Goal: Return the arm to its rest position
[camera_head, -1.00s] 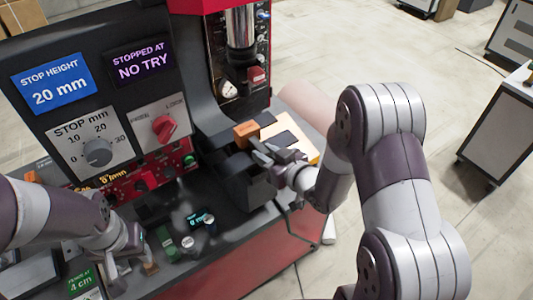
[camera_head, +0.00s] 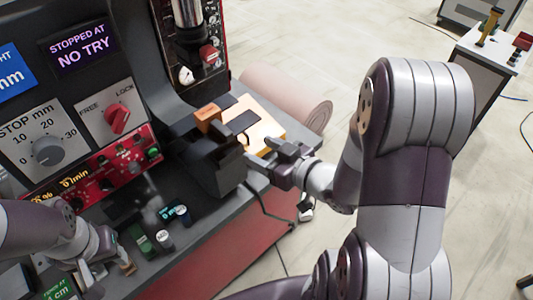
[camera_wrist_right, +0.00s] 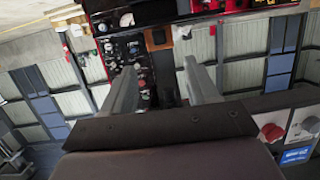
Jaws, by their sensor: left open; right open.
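My right gripper (camera_head: 272,160) is at the right edge of the black machine, beside a dark grey block-shaped fixture (camera_head: 213,165). In the right wrist view its two fingers (camera_wrist_right: 163,82) stand apart with nothing between them. My right arm bends up and over at the right of the head view. My left gripper (camera_head: 108,272) is low at the left of the head view, close above the machine's deck. A small brown piece (camera_head: 128,268) shows by its fingertips; I cannot tell whether they touch.
An orange block (camera_head: 208,113) and a yellow plate (camera_head: 262,135) sit near the right gripper. Small cylinders (camera_head: 165,240) stand on the deck. The panel carries a grey dial (camera_head: 48,151) and a red knob (camera_head: 117,118). Open floor (camera_head: 320,60) lies right of the machine.

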